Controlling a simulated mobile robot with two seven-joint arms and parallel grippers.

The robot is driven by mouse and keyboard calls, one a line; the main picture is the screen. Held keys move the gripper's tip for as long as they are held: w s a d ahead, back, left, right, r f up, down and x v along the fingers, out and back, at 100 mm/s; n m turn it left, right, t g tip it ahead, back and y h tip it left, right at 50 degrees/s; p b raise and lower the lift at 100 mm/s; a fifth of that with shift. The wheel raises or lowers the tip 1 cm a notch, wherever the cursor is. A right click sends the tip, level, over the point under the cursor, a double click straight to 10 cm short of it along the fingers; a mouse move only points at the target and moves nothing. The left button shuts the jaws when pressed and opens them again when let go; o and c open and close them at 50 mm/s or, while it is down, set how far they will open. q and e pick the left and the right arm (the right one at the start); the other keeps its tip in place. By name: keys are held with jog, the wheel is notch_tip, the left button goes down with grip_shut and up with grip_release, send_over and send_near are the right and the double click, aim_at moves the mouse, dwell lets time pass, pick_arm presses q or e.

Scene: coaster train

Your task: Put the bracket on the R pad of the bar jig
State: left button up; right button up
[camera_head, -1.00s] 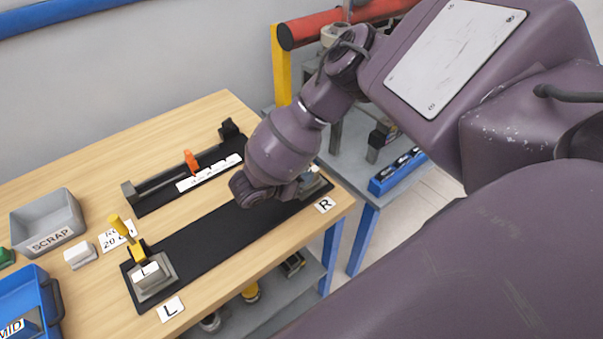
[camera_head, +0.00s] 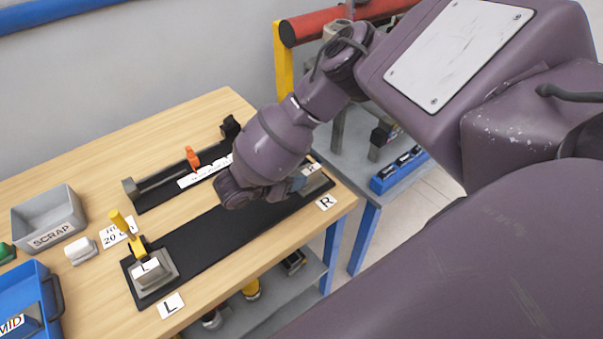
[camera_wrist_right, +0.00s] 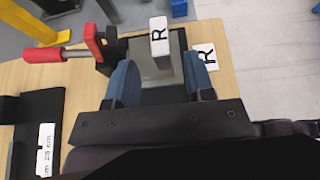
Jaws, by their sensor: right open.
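The bar jig (camera_head: 215,237) is a long black plate along the front of the wooden table. Its L end carries a grey stepped block (camera_head: 152,274) with an L label and a yellow clamp. In the head view the gripper (camera_head: 298,184) is partly hidden by my wrist. My left gripper is not in view.
A red-handled clamp (camera_wrist_right: 70,53) stands beside the R end. A grey SCRAP bin (camera_head: 48,218) and a blue MID bin (camera_head: 28,285) stand at the left.

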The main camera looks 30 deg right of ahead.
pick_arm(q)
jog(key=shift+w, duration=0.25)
pick_arm(e)
jog(key=v, duration=0.8)
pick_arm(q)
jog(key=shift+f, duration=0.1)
